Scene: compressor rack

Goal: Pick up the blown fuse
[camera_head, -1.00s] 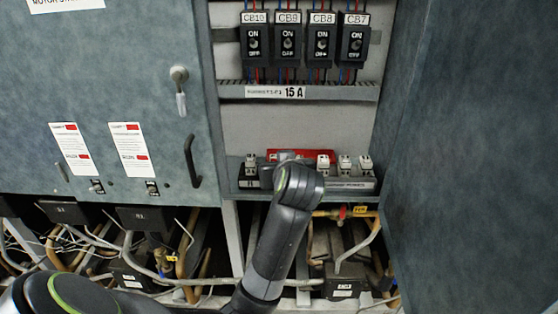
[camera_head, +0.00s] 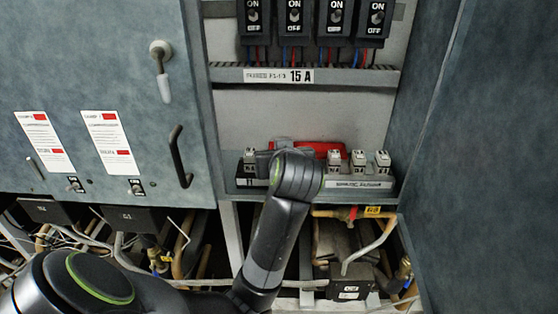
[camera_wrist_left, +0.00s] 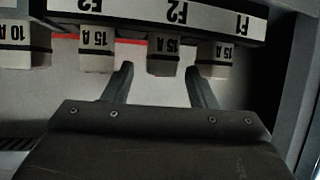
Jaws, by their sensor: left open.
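In the left wrist view, a row of fuses sits under an upside-down label strip (camera_wrist_left: 150,14). One 15 A fuse (camera_wrist_left: 164,56) has a darker, greyed body than its pale neighbours. It lies between the fingers of my left gripper (camera_wrist_left: 160,78), which is open, with a gap showing on each side. Pale 15 A fuses (camera_wrist_left: 97,52) and (camera_wrist_left: 214,54) stand on either side. In the head view, my left arm hides its gripper and the middle of the fuse block (camera_head: 362,184). My right gripper is not in view.
A red item (camera_head: 312,147) lies behind the fuse row. Breakers (camera_head: 294,18) and a 15 A rail (camera_head: 305,76) are above. A grey door (camera_head: 450,160) stands open at right. A closed cabinet door (camera_head: 90,100) with a handle (camera_head: 181,157) is at left. Pipes run below.

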